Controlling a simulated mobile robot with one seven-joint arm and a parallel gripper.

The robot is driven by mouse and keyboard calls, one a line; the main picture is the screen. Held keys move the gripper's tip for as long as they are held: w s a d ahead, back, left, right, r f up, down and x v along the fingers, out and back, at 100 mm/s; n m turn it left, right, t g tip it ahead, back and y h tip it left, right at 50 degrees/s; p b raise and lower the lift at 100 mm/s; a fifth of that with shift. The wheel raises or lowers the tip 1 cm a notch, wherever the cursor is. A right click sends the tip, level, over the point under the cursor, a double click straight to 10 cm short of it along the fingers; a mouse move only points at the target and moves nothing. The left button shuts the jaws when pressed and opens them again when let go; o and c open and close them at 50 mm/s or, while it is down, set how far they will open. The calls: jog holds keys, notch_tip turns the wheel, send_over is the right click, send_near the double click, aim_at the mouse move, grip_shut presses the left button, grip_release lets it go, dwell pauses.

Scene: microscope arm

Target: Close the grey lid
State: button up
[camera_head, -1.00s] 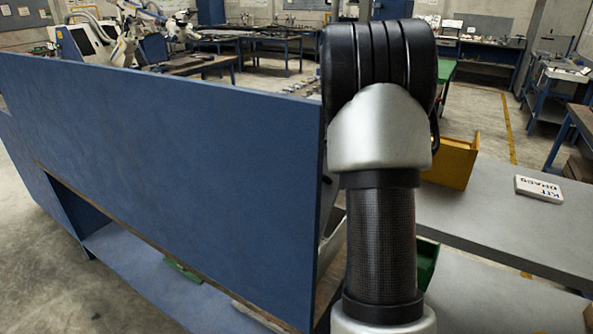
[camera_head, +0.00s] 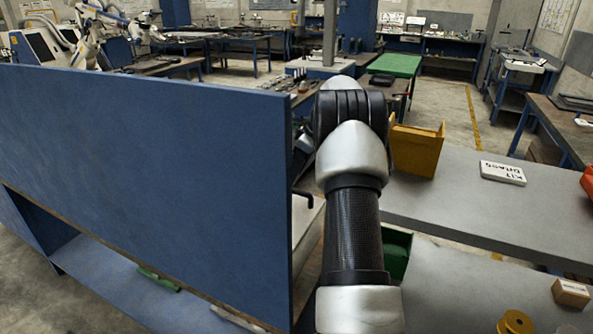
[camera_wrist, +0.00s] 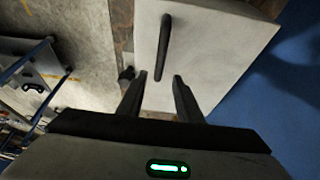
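The grey lid (camera_wrist: 215,40) shows in the wrist view as a pale flat panel with a dark bar handle (camera_wrist: 163,45) on it. My gripper (camera_wrist: 159,77) is open, its two dark fingers apart and nothing held between them. The handle's near end lies just ahead of the gap between the fingertips; I cannot tell how far off it is in depth. In the head view only a pale strip of what looks like the lid (camera_head: 305,218) shows beside the blue panel, with a dark handle end (camera_head: 303,195). My gripper is hidden there behind that panel.
A large blue panel (camera_head: 140,170) stands upright at the left and blocks much of the view. To the right, a grey table (camera_head: 450,205) bears a yellow bin (camera_head: 416,150) and a white labelled box (camera_head: 502,173). A green bin (camera_head: 396,255) sits close beside my arm.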

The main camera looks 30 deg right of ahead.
jog(key=shift+r, duration=0.1)
jog(key=v, duration=1.7)
jog(key=shift+a+r, duration=0.2)
